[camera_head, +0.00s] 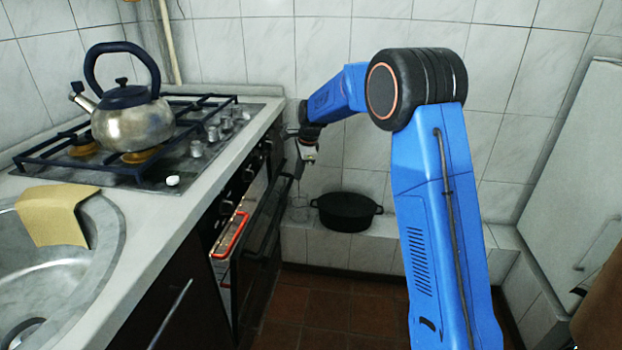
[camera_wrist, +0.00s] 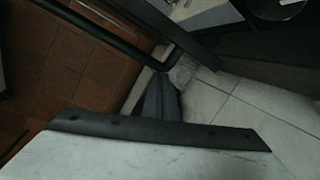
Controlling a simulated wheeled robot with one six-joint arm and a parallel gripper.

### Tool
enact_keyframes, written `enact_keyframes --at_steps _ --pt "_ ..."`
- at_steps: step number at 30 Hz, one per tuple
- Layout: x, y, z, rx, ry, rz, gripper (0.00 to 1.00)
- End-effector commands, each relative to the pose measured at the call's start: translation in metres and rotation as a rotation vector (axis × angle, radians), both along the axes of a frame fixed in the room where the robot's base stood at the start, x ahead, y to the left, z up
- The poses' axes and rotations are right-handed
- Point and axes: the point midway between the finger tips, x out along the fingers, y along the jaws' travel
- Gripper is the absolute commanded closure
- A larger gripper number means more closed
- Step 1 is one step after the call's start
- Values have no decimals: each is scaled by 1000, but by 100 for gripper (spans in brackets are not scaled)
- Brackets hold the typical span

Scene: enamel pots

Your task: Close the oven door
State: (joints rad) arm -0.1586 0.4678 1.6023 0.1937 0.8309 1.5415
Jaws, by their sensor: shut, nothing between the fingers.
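The oven door (camera_head: 268,215) is dark and stands partly open in the head view, tilted out from the front of the oven under the gas hob. A lit gap with a red-orange piece (camera_head: 230,236) shows between the door and the oven. My gripper (camera_head: 299,168) is shut and empty near the far upper end of the door; I cannot tell whether it touches the door. In the wrist view a dark bar (camera_wrist: 95,30), which looks like the door's handle, crosses the upper left above the floor. The door's lower part is partly hidden.
A metal kettle (camera_head: 133,122) stands on the hob, left of the door. A white panel (camera_head: 580,165) stands at right. The brown floor (camera_head: 335,308) is clear.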

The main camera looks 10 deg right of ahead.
Motion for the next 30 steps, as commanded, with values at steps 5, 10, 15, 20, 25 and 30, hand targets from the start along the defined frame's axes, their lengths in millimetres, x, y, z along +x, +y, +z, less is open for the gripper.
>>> enact_keyframes --at_steps 5,10,15,20,25,30 --pt "8 22 6 1 -1 1 100" --pt "11 31 9 1 0 1 100" --pt "11 32 9 1 0 0 100" --pt "11 32 9 1 0 0 100" --pt "12 30 9 1 0 0 100" --pt "13 14 9 0 0 -2 100"
